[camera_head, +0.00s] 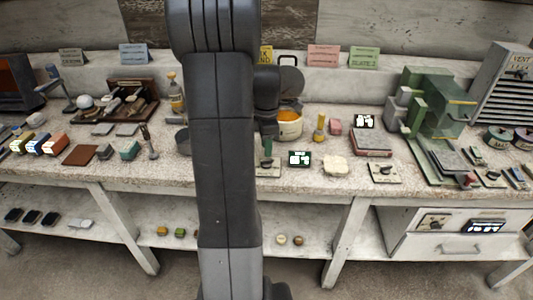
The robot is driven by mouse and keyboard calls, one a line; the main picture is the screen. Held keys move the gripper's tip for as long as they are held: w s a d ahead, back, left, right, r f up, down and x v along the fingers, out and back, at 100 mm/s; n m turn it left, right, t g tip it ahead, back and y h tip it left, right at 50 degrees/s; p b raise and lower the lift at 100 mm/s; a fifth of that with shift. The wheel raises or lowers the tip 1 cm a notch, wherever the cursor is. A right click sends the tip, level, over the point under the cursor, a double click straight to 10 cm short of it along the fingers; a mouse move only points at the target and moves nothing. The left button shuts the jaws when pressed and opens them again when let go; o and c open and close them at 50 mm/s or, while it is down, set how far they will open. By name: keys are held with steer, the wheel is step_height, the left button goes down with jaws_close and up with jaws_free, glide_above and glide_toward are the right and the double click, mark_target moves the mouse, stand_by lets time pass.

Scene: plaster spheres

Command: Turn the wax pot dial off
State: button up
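A pot with an orange-yellow body and a pale inside (289,126), which looks like the wax pot, stands on the bench just right of my arm. A round dark lid or disc (291,82) stands upright behind it. A small pale plate with a dark knob (268,169) lies in front of the pot, partly hidden by my arm. A similar plate with a dark knob (384,172) lies farther right. I cannot tell which dial belongs to the pot.
A small lit display (299,158) and a cream block (335,165) lie near the front edge. A yellow-handled tool (319,128) stands right of the pot. A red book-like stack (371,143) and a green machine (437,110) are farther right. My arm blocks the middle.

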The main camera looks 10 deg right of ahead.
mark_target(267, 159)
step_height(267, 159, up, 9)
steer(key=shift+r, duration=0.15)
stand_by(0.4)
step_height(267, 159, down, 14)
stand_by(0.5)
steer(key=shift+r, duration=0.1)
